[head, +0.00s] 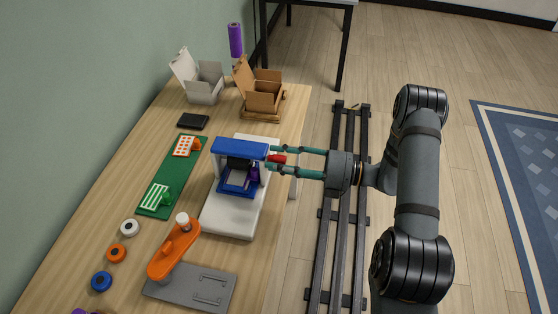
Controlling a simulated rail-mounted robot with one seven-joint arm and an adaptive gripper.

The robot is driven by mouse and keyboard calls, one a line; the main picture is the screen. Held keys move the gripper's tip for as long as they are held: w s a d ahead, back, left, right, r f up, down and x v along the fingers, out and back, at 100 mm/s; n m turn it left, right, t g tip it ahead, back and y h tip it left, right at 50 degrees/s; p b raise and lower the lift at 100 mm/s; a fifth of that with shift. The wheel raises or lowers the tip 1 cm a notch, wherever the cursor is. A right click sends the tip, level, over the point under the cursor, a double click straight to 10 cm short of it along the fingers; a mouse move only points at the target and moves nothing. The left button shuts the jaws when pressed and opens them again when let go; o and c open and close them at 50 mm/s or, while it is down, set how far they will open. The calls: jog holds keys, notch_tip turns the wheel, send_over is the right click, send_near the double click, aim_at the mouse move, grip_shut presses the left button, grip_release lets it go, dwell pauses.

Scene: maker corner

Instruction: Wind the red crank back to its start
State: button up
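The red crank (278,158) sticks out at the right side of a small press with a blue top (240,149) and a white base (229,216). Only a short red piece of it shows; its turn angle is hard to read. My gripper (271,158) reaches in from the right. Its two teal fingers are spread, one on the far side and one on the near side of the red piece. The fingers look apart from it, though contact at the tips is too small to judge. A dark purple part (254,173) sits in the press, beside a blue frame (234,184).
An orange lever device (172,252) on a grey plate (205,288) stands nearer. A green board (175,174) and several spools lie left. An open white box (204,86) and a cardboard box (263,94) stand behind. My rail runs along the table's right edge.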

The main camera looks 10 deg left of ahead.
jog(key=s+d, duration=0.1)
jog(key=d, duration=1.1)
jog(key=shift+s, duration=0.1)
jog(key=shift+c, duration=0.5)
